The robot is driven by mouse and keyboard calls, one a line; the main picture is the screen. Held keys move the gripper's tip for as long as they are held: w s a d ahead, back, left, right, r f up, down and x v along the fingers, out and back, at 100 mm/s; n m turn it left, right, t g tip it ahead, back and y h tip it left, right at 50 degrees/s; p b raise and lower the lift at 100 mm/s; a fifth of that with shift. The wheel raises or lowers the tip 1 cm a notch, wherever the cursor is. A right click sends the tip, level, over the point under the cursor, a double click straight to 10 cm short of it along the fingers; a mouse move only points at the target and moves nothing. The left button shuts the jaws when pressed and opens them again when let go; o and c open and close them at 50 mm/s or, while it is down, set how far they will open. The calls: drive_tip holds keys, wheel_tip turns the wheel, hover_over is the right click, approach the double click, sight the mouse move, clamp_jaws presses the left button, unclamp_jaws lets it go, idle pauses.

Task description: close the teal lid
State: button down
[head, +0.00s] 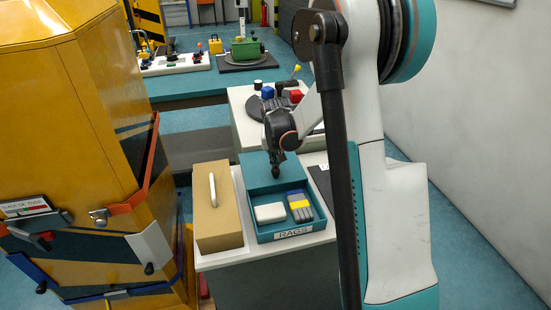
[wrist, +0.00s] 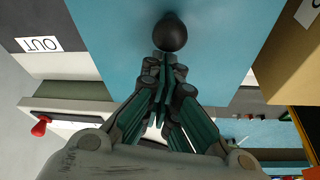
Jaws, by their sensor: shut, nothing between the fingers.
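The teal lid (head: 256,168) is raised at the back of the open teal box labelled RAGS (head: 262,237). Its exact tilt is hard to tell. A white block (head: 269,213) and a grey bundle with a yellow band (head: 300,207) lie inside the box. My gripper (head: 276,170) is over the lid, its fingers shut and empty. In the wrist view the lid (wrist: 215,40) fills the upper middle, with a round black knob (wrist: 172,33) on it. My gripper's fingertips (wrist: 163,58) are right by the knob; I cannot tell whether they touch it.
A tan box with a white handle (head: 218,228) stands close on the left of the teal box. A yellow cabinet (head: 75,110) fills the far left. An OUT label (wrist: 40,44) lies beside the lid.

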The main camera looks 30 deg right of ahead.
drive_tip(key=s+a, duration=0.2)
drive_tip(key=s, duration=0.6)
drive_tip(key=s+a, duration=0.3)
drive_tip(key=s, duration=0.6)
drive_tip(key=shift+s, duration=0.3)
drive_tip(key=w+d, duration=0.2)
drive_tip(key=w, duration=0.2)
drive_tip(key=p+v, duration=0.3)
drive_tip(key=v, duration=0.7)
drive_tip(key=shift+s+p, duration=0.25)
drive_tip(key=shift+p, duration=0.05)
drive_tip(key=shift+r, duration=0.1)
